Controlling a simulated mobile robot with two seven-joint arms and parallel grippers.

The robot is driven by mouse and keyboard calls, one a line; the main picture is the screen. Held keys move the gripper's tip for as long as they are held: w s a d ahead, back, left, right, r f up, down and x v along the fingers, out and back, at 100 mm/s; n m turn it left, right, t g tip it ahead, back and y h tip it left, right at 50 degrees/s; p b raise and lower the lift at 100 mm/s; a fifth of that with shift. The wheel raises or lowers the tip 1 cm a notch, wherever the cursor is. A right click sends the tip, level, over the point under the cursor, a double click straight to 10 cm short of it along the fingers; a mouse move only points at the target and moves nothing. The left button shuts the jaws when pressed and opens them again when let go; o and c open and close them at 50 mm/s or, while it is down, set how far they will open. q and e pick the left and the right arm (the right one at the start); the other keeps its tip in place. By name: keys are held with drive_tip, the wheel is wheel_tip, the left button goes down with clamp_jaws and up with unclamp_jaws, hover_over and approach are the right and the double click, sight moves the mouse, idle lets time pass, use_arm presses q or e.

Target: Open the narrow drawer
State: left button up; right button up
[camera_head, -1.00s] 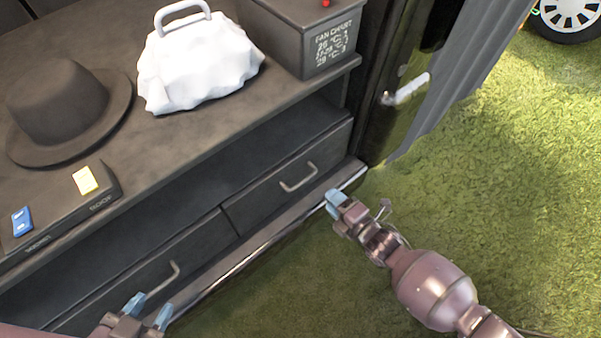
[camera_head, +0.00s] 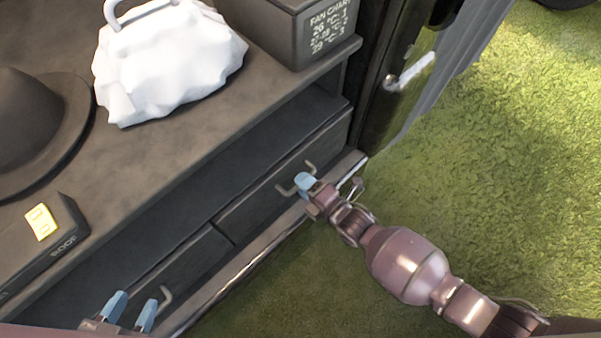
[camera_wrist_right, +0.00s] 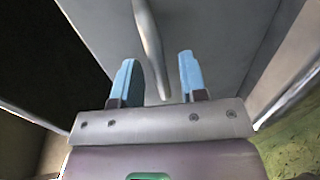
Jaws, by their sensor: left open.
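The right-hand drawer (camera_head: 253,212), which looks the shorter of two dark drawers, is shut under the bench top. Its bar handle (camera_head: 310,167) shows on both sides of my right gripper (camera_head: 304,183), which is at the handle. In the right wrist view the blue fingers of this gripper (camera_wrist_right: 157,60) are apart. The handle (camera_wrist_right: 150,45) runs between them, with a gap on each side, in front of the grey drawer front (camera_wrist_right: 220,45). My left gripper (camera_head: 130,307) is open and empty near the left drawer's handle (camera_head: 164,298).
The left drawer (camera_head: 200,262) is shut. A dark hat (camera_head: 35,125), a white bag-like object (camera_head: 165,65) and a dark box (camera_head: 300,30) stand on the bench top. A door with a light handle (camera_head: 412,70) is at the right.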

use_arm(q)
drive_tip(key=shift+w+a, duration=0.1)
drive_tip(key=shift+w, duration=0.1)
use_arm(e)
drive_tip(key=shift+w+a, duration=0.25)
clamp_jaws()
drive_tip(key=shift+s+d, duration=0.1)
drive_tip(key=shift+d, duration=0.05)
